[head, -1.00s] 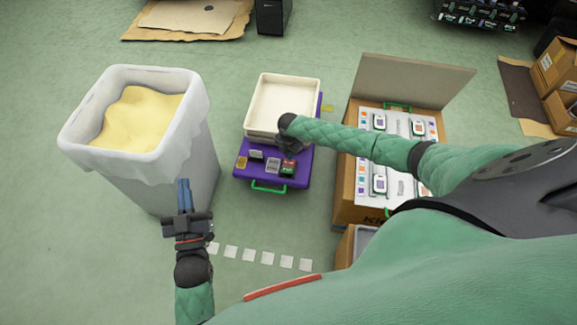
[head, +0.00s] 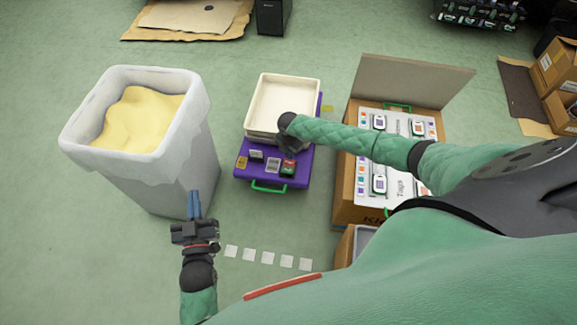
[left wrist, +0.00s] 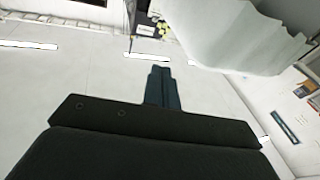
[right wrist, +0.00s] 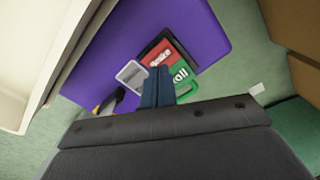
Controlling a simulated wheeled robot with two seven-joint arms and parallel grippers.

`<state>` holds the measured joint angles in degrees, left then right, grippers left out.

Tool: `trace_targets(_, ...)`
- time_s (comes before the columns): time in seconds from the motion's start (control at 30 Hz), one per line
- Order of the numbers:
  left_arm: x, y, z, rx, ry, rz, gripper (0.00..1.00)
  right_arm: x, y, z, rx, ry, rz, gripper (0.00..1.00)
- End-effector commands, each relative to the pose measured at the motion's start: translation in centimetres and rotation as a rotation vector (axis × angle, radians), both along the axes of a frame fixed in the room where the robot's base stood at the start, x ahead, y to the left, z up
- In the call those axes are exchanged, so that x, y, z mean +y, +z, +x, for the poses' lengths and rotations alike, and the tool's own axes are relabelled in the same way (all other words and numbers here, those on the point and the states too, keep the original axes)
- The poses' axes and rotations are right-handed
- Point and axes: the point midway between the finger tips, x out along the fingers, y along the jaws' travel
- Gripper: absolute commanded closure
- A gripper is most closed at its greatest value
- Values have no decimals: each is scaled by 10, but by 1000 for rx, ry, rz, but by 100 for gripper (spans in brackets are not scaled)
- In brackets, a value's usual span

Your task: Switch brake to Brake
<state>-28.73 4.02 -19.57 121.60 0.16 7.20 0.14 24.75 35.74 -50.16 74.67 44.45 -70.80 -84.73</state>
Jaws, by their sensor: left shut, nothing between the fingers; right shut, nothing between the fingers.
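The brake switch (head: 288,168) is a small dark-framed piece on the purple platform (head: 298,182). In the right wrist view it has a red half (right wrist: 160,54), lettered partly "rake", and a green half (right wrist: 182,78), lettered partly "oll". I cannot tell which half is pressed in. My right gripper (head: 291,150) is shut and empty. In the right wrist view its closed fingertips (right wrist: 158,70) overlap the switch's lower left edge; contact cannot be told. My left gripper (head: 194,196) is shut and empty, beside the bin, and its fingers also show in the left wrist view (left wrist: 161,72).
A cream tray (head: 263,104) sits on the back of the purple platform. A grey switch (right wrist: 132,76) is left of the brake switch. A white bin (head: 187,160) with yellow contents stands left. An open carton (head: 344,195) stands right, under my right arm.

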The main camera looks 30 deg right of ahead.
Motion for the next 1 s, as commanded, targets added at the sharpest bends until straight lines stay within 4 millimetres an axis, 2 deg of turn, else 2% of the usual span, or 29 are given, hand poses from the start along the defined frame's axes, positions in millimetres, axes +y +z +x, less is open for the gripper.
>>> trace_targets(1.0,-2,-65,-10,199,-15,45,100,0,7,0,0,0,0,100)
